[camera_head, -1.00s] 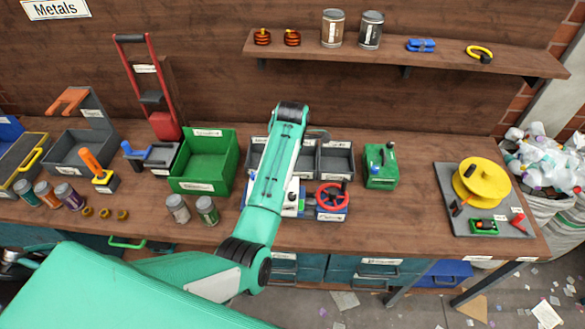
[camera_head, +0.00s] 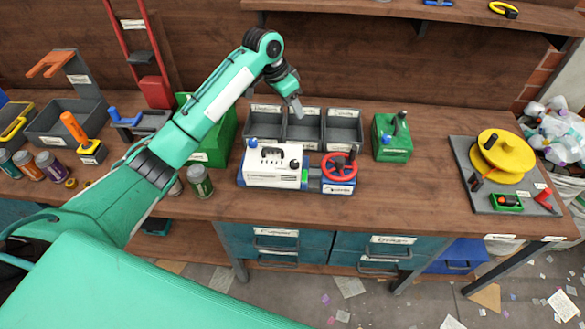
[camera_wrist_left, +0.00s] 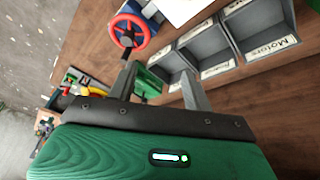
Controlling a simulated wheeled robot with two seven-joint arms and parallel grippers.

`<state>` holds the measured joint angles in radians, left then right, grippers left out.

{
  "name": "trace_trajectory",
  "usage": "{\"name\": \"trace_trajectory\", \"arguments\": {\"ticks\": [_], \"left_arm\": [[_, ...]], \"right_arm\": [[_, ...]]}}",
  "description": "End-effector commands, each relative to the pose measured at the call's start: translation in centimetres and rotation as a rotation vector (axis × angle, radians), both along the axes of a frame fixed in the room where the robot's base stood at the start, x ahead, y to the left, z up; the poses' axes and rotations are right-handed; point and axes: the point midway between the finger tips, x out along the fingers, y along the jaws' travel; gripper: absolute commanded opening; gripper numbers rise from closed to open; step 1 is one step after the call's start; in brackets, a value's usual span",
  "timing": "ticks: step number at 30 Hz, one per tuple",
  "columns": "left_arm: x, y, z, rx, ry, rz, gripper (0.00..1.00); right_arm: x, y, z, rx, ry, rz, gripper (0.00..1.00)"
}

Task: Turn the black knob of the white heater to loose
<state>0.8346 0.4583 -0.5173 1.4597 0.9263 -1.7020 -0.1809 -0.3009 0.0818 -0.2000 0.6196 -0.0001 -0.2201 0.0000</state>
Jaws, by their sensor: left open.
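The white heater (camera_head: 270,178) sits on the bench near the middle, in a blue base. Only a white edge (camera_wrist_left: 182,10), probably the heater, shows there. My right gripper is not in view.
A red wheel valve (camera_head: 340,167) stands just right of the heater. Grey bins (camera_head: 303,128) lie behind it, a green box (camera_head: 392,137) to the right, and cans (camera_head: 200,182) to the left. The bench between the green box and yellow spool (camera_head: 502,155) is clear.

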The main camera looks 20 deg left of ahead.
Motion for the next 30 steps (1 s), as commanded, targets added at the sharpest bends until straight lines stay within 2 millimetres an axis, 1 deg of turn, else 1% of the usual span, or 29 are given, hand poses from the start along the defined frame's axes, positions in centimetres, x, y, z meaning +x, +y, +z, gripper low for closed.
{"name": "trace_trajectory", "arguments": {"ticks": [1, 3, 6, 9, 12, 17, 20, 23, 30], "left_arm": [[-0.5, 0.7, -1.3, 0.016, -0.017, -0.113, 0.5], [-1.4, 1.3, -1.9, 0.023, -0.038, -0.282, 0.5], [-2.7, 2.0, -2.8, 0.022, -0.062, -0.492, 0.5], [-3.8, 2.6, -3.4, 0.013, -0.083, -0.655, 0.5], [-4.7, 3.1, -3.8, 0.001, -0.097, -0.759, 0.5], [-5.2, 3.1, -4.1, -0.011, -0.107, -0.827, 0.5], [-5.2, 2.7, -4.8, -0.013, -0.107, -0.83, 0.5], [-5.2, 2.1, -6.3, -0.013, -0.106, -0.83, 0.5], [-5.1, 0.1, -11.0, -0.013, -0.104, -0.827, 0.5]], "right_arm": [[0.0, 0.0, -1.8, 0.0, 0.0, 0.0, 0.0], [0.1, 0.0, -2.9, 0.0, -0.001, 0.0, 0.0], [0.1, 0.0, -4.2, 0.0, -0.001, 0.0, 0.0], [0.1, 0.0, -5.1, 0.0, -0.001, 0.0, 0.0], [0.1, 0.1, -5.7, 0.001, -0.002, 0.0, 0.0], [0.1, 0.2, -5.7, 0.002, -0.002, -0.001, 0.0], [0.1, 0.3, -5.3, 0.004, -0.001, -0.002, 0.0], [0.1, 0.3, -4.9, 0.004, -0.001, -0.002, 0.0], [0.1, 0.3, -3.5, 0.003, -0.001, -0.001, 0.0]]}}
